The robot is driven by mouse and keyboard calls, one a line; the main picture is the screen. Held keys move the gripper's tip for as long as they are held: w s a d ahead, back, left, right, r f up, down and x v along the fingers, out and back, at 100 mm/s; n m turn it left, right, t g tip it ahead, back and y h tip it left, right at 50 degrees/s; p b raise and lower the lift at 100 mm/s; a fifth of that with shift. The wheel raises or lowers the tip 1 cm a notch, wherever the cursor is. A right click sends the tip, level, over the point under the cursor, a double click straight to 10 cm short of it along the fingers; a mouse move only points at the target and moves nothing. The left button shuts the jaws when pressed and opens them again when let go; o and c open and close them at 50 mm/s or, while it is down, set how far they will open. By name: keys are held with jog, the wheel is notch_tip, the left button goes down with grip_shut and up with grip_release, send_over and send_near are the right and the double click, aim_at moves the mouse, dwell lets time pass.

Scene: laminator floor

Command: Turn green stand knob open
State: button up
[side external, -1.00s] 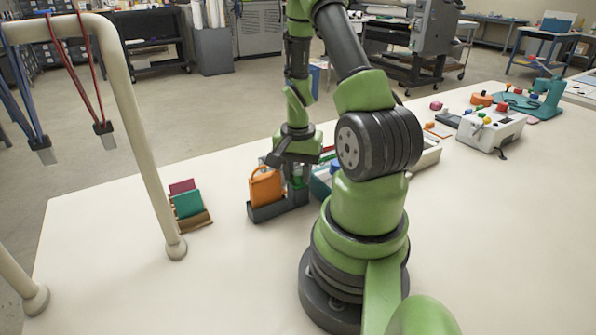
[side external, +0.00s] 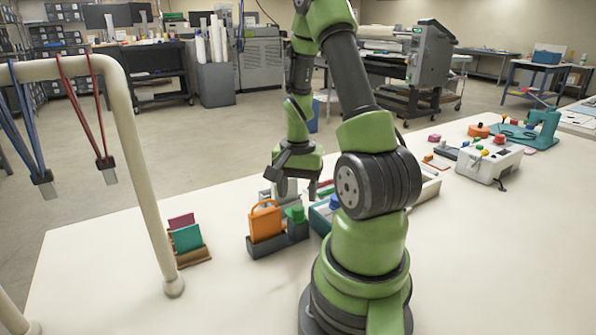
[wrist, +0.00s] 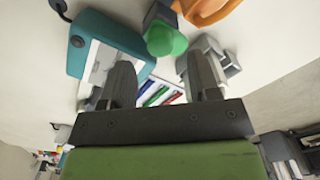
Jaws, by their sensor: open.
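The green knob (side external: 296,213) sits on the right part of a dark grey stand (side external: 262,247), beside an orange piece with a loop handle (side external: 265,224). My gripper (side external: 286,190) is above the stand and clear of the knob. In the wrist view, the fingers of my gripper (wrist: 163,68) are spread and empty. The green knob (wrist: 168,42) shows beyond the fingertips, between their lines, apart from both. The knob's turn position cannot be told. The orange piece (wrist: 208,8) is cut off at the top edge.
A teal-edged box (wrist: 77,57) lies close to my left finger in the wrist view. Grey blocks (wrist: 225,63) are by the right finger. A rack with teal and magenta cards (side external: 187,238) and a cream pipe frame (side external: 150,190) stand left. The front table is clear.

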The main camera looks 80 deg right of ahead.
aim_at(296, 208)
jog(key=shift+r, duration=2.8)
jog(key=w+a+r+n+t, duration=0.45)
jog(key=a+r+n, duration=0.25)
jog(key=a+r, duration=0.5)
jog(key=s+a+r+n+t+y, duration=0.1)
jog(key=s+a+n, duration=0.1)
jog(key=a, duration=0.3)
jog(key=s+a+r+n+t+y, duration=0.1)
jog(key=s+a+r+n, duration=0.1)
jog(key=a+n, duration=0.3)
jog(key=shift+a+t, duration=0.35)
jog(key=shift+a, duration=0.05)
